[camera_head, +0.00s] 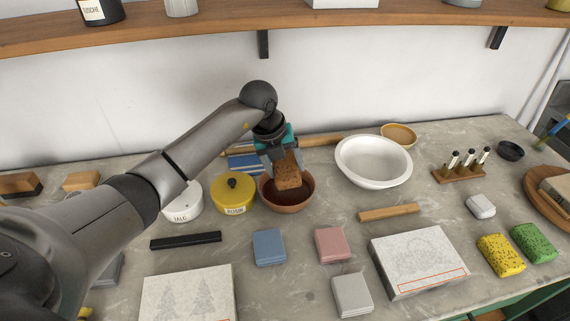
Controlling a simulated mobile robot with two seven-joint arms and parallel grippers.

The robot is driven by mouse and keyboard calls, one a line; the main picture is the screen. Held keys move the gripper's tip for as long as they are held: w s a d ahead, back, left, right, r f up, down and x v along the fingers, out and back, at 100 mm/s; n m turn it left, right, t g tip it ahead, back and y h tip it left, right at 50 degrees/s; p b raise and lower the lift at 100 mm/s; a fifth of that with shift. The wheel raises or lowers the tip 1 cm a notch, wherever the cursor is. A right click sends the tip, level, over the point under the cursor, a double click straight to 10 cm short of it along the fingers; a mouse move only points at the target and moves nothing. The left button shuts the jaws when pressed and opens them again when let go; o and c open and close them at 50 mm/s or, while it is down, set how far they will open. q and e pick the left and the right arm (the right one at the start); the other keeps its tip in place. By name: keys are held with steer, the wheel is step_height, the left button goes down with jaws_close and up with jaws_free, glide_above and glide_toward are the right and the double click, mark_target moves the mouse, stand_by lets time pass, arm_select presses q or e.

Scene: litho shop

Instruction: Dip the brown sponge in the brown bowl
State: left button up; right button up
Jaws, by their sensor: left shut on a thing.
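The brown bowl (298,206) stands near the back middle of the grey stone counter, with dark liquid visible inside. My left gripper (282,168) is shut on the brown sponge (290,177) and points down over the bowl. The sponge is tilted, and its lower edge lies within the outline of the bowl. I cannot tell whether it touches the liquid. The gripper hides part of the bowl's back rim. My right gripper is not in view.
A yellow rosin pot (233,196) stands close left of the bowl, and a white talc pot (184,205) beyond it. A white basin (372,162) is to the right. Blue and pink blocks (332,245) lie in front. A shelf (300,23) runs above.

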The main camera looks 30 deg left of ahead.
mark_target(291, 160)
arm_select(q)
steer(key=shift+f+b, duration=1.8)
steer(key=shift+f, duration=1.15)
steer(key=shift+r+p, duration=3.6)
steer(key=shift+r, duration=0.55)
step_height(291, 160, up, 4)
steer(key=p, duration=0.3)
steer(key=shift+p, duration=0.3)
